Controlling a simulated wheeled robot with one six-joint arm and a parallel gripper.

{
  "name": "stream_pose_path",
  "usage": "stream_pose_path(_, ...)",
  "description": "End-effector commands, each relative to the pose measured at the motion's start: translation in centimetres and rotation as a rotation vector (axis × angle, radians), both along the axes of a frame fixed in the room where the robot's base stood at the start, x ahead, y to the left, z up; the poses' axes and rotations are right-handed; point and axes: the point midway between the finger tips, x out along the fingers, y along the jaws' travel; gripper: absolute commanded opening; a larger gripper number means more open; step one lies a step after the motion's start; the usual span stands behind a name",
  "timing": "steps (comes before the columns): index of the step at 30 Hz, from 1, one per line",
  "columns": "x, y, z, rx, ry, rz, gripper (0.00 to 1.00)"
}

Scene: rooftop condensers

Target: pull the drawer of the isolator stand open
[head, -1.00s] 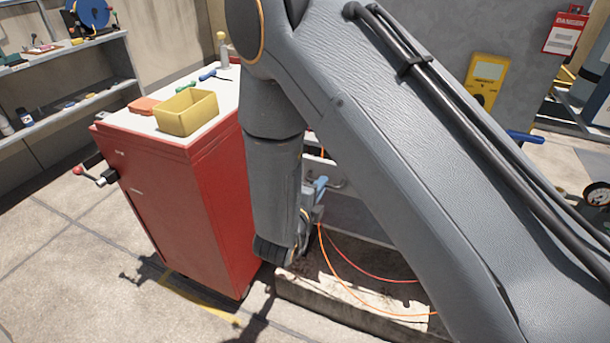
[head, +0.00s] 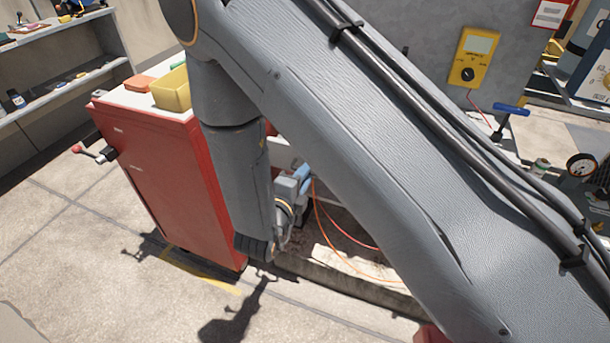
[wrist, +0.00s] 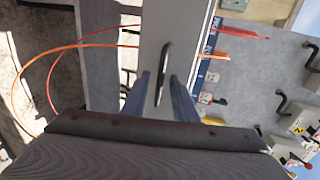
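In the wrist view, a pale grey panel (wrist: 185,20) stands ahead of my gripper, with a narrow dark upright handle (wrist: 164,62) on it. It looks like the drawer front of the isolator stand. My gripper (wrist: 161,82) has two blue fingers, one on each side of the handle's lower end. They are apart, with a gap showing beside the handle; whether the tips reach past it I cannot tell. In the head view my gripper (head: 303,178) shows beyond my forearm, right of the red cabinet. My arm hides the handle and most of the stand there.
The red cabinet (head: 170,190) stands close left of my forearm, with a red-knobbed lever (head: 90,152) and a yellow bin (head: 171,90). Orange and red cables (head: 330,225) hang near my gripper. A yellow meter (head: 473,55) is on the grey panel behind. Floor at front left is clear.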

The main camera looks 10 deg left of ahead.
Motion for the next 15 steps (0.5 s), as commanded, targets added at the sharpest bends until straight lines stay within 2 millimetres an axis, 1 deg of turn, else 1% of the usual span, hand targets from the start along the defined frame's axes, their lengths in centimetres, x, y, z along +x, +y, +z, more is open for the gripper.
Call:
stream_pose_path(4,-0.2,0.1,0.1,0.000,0.000,0.002,0.26)
stream_pose_path(7,-1.0,0.5,0.2,0.000,0.000,0.005,0.26)
stream_pose_path(15,-5.1,1.7,1.1,0.000,0.000,0.006,0.26)
